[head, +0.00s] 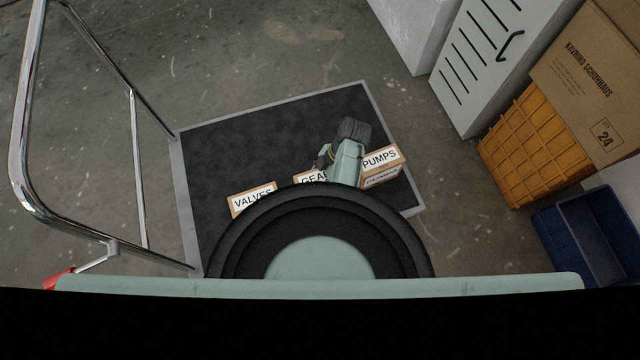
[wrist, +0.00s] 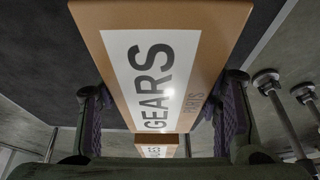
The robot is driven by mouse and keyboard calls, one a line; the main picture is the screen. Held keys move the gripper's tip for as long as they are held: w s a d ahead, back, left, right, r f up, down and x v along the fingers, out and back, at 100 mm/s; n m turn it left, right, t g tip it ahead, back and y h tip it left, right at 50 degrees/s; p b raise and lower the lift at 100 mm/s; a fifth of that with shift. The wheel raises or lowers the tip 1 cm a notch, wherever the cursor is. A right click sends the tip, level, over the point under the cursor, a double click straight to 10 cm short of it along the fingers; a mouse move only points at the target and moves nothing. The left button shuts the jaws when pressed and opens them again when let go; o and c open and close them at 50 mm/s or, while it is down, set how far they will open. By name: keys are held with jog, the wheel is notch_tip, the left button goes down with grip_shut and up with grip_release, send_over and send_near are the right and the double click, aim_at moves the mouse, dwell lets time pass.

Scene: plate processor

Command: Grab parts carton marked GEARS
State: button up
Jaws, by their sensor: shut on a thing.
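The GEARS carton (wrist: 160,60) is a brown box with a white label, and it fills the middle of the wrist view. My gripper (wrist: 162,112) has one finger on each side of this carton and is shut on it. In the head view the GEARS carton (head: 309,177) shows only partly, between the VALVES carton (head: 252,199) and the PUMPS carton (head: 381,165). My arm and body hide the rest of it. My gripper's fingertips are hidden in the head view. I cannot tell whether the carton is lifted off the platform.
The cartons are at the near side of a dark platform trolley (head: 255,140), whose far part is clear. Its chrome handle (head: 131,120) rises on the left. A white cabinet (head: 475,60), an orange crate (head: 520,145), a cardboard box (head: 590,85) and a blue bin (head: 590,235) stand on the right.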

jog(key=c, duration=1.1)
jog(key=shift+r, duration=0.1)
